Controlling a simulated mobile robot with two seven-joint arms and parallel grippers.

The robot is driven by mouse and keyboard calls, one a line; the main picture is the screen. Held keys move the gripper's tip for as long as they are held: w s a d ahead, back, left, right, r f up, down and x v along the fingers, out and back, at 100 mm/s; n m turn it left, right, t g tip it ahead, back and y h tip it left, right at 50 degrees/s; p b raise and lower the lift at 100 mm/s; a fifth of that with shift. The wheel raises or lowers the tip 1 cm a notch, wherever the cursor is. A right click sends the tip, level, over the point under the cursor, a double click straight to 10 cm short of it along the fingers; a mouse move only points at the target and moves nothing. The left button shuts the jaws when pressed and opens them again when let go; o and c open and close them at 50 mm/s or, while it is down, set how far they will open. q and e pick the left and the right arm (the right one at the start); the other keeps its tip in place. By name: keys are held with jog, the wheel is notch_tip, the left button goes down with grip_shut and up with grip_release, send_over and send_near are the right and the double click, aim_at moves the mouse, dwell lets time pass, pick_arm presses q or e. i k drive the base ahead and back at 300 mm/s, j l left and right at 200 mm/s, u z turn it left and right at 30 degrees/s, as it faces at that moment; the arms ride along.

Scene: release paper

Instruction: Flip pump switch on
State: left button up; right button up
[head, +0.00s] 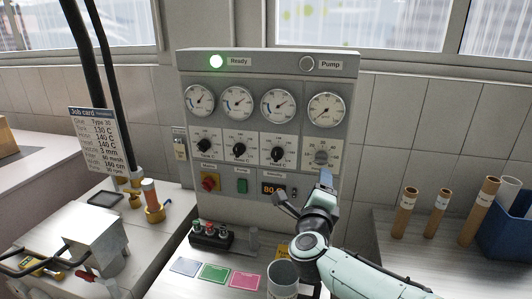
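The grey control panel (225,150) stands upright on the bench. The pump switch (241,186), a small green switch, sits low on the panel between the red and yellow mains switch (209,183) and the numeric display (272,188). Its exact position is too small to read. My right gripper (304,188) is in front of the panel's lower right, right of the pump switch, fingers apart and seemingly empty. One finger reaches up below the rightmost knob (320,157). My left gripper is out of view.
A grey cup (283,276) stands by my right forearm. A black block with coloured knobs (211,234) stands before the panel. Coloured cards (214,273) lie on the bench. Cardboard tubes (404,212) and a blue bin (505,232) are at right. A job card (92,139) hangs left.

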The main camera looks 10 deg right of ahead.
aim_at(242, 184)
jog(key=k+l, duration=0.25)
jog(key=k, duration=0.2)
jog(key=k+l, duration=0.25)
jog(key=k, duration=0.25)
